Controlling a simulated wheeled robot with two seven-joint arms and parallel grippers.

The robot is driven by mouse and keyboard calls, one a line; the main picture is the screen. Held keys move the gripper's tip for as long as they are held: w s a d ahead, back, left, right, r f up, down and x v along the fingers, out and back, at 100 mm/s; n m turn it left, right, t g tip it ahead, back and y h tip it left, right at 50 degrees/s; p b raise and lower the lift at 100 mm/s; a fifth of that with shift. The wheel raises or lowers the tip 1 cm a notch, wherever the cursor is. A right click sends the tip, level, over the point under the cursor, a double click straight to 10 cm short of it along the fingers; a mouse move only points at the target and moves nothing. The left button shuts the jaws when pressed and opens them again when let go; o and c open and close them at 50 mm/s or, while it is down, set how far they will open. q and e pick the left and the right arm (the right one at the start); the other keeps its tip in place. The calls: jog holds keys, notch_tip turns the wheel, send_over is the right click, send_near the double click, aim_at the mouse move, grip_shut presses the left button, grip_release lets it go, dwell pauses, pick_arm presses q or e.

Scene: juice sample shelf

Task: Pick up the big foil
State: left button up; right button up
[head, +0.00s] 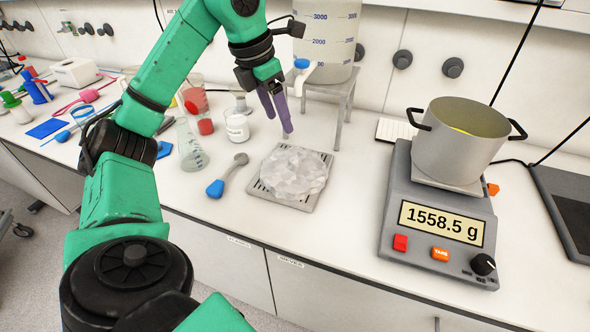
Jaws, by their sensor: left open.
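A pale, crumpled, roundish sheet, which looks like the big foil (292,173), lies on a grey slotted tray (308,206) on the bench. Its edge overhangs part of the tray's slots. My left gripper (281,126) comes down from above with purple fingers. It is open and empty, above and just behind the foil, apart from it. The fingers overlap in this view, so the gap between them is hard to see. My right gripper is not in view.
A stand (342,98) with a large graduated tank (330,45) is behind the foil. A blue-handled spoon (216,188), conical flask (190,150) and white jar (237,127) are left. A scale (433,215) reading 1558.5 g bears a pot (460,145). Bench right of the foil is clear.

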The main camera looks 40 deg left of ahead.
pick_arm(q)
jog(key=b, duration=0.2)
send_near(293, 160)
jog(key=x, duration=0.9)
grip_shut()
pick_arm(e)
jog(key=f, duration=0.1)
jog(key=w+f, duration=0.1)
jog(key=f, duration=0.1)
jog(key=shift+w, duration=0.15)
